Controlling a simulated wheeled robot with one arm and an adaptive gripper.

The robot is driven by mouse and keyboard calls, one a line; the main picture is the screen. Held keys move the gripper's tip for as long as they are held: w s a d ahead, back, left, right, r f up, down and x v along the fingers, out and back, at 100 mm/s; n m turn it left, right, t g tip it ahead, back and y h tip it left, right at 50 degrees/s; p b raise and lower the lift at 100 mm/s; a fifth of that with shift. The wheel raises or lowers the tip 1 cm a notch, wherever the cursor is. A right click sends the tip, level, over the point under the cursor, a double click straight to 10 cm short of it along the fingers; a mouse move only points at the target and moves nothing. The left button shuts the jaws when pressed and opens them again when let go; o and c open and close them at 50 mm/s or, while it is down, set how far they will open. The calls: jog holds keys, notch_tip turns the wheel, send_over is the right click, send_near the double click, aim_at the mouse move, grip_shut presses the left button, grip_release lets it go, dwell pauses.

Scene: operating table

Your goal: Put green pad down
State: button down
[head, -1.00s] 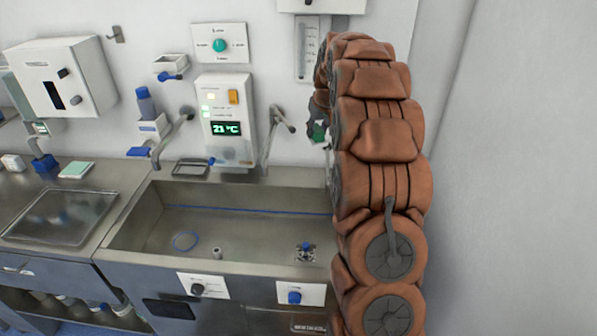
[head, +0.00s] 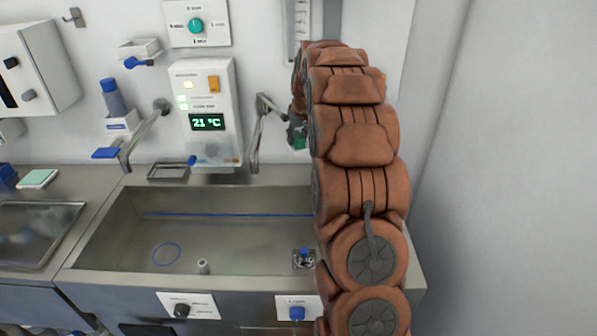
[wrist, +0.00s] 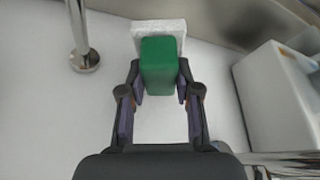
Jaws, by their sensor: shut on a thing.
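The green pad (wrist: 159,66) is a green block with a whitish slab at its far end, seen in the wrist view. My gripper (wrist: 160,85) is shut on it, one finger on each side. In the head view a small bit of green (head: 299,142) shows at the end of my arm, above the right part of the sink. My arm hides most of the gripper there. Another pale green pad (head: 38,179) lies on the steel counter at the left.
The steel sink basin (head: 120,230) holds a blue ring (head: 166,254) and a small grey cylinder (head: 203,266). Faucets (head: 148,135) and a control box reading 21 °C (head: 205,90) are on the wall. A small tray (head: 168,172) sits on the sink's back ledge.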

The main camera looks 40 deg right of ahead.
aim_at(301, 149)
notch_tip(301, 149, down, 9)
jog(key=p, duration=0.3)
jog(key=shift+s, duration=0.1)
jog(key=shift+f, duration=0.2)
jog(key=shift+f, duration=0.2)
jog(key=c, duration=0.8)
grip_release()
jog(key=shift+r, duration=0.15)
jog(key=shift+r, duration=0.15)
jog(key=b+v, duration=0.3)
jog(key=v, duration=0.9)
